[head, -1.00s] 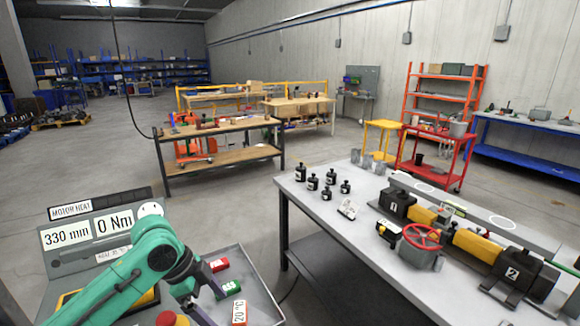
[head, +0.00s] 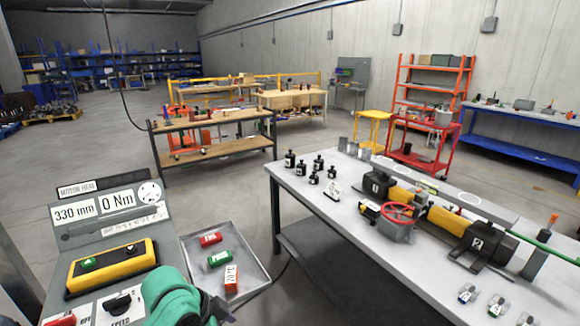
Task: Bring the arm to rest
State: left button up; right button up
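My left arm (head: 172,295), green, shows at the bottom edge in front of the control console. Only a grey part by my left gripper (head: 217,309) shows there; its fingers are cut off or hidden, so I cannot tell if it is open or shut. It is just below the grey tray (head: 262,268), which holds a red block (head: 211,240), a green block (head: 220,258) and an orange-red labelled block (head: 232,280). My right gripper is not in view.
The console (head: 105,250) has readouts of 330 mm and 0 Nm and a yellow button box (head: 112,267). The grey table (head: 310,200) on the right carries black weights, a red handwheel (head: 398,213) and jack parts. Open floor lies behind.

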pick_arm(q)
jog(key=s+a+f+n+t+y, duration=0.1)
jog(key=s+a+f+n+y, duration=0.1)
jog(key=s+a+f+n, duration=0.35)
jog(key=s+a+f+n+y, duration=0.2)
jog(key=s+a+f+n, duration=0.1)
jog(key=s+a+n, duration=0.4)
notch_tip(320, 180, down, 21)
jog(key=s+d+m+g, duration=0.1)
jog(key=s+d+m, duration=0.1)
jog(key=s, duration=0.1)
jog(key=s+a+f+g, duration=0.1)
jog(key=s+a+f, duration=0.2)
jog(key=s+f, duration=1.1)
jog(key=s, duration=0.2)
jog(key=shift+s+f, duration=0.3)
jog(key=shift+f, duration=0.05)
